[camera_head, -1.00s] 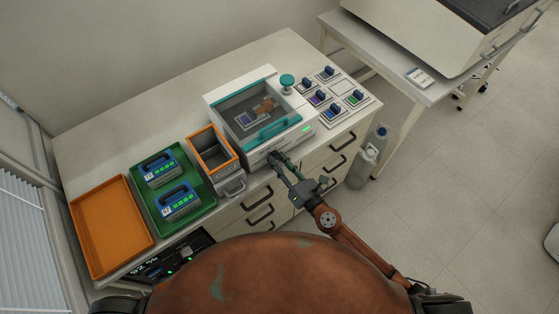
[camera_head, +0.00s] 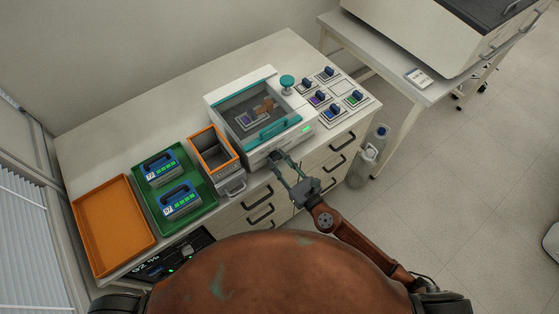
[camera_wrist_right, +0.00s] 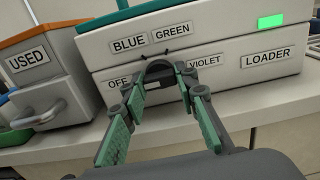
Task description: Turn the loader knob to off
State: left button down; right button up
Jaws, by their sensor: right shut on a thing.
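The loader (camera_head: 262,115) is a white box with a teal-handled lid on the bench. Its front carries a dark round knob (camera_wrist_right: 158,72), with labels BLUE, GREEN, OFF and VIOLET around it and a LOADER label (camera_wrist_right: 268,59) to the right. My right gripper (camera_wrist_right: 160,88) is shut on the knob, one fingertip at each side; in the head view the gripper (camera_head: 277,162) reaches the loader's front. The fingers partly hide the knob, and I cannot tell which label it points at. My left gripper is not in view.
A grey bin with an orange rim (camera_head: 236,164), labelled USED, stands left of the loader. Further left are a green tray (camera_head: 203,190) with two blue cartridges and an orange tray (camera_head: 112,225). Several small cartridges (camera_head: 322,97) stand right of the loader. A green light (camera_wrist_right: 270,21) shows on its front.

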jog(key=shift+f, duration=0.1)
jog(key=o, duration=1.2)
jog(key=shift+c, duration=0.2)
jog(key=v, duration=1.2)
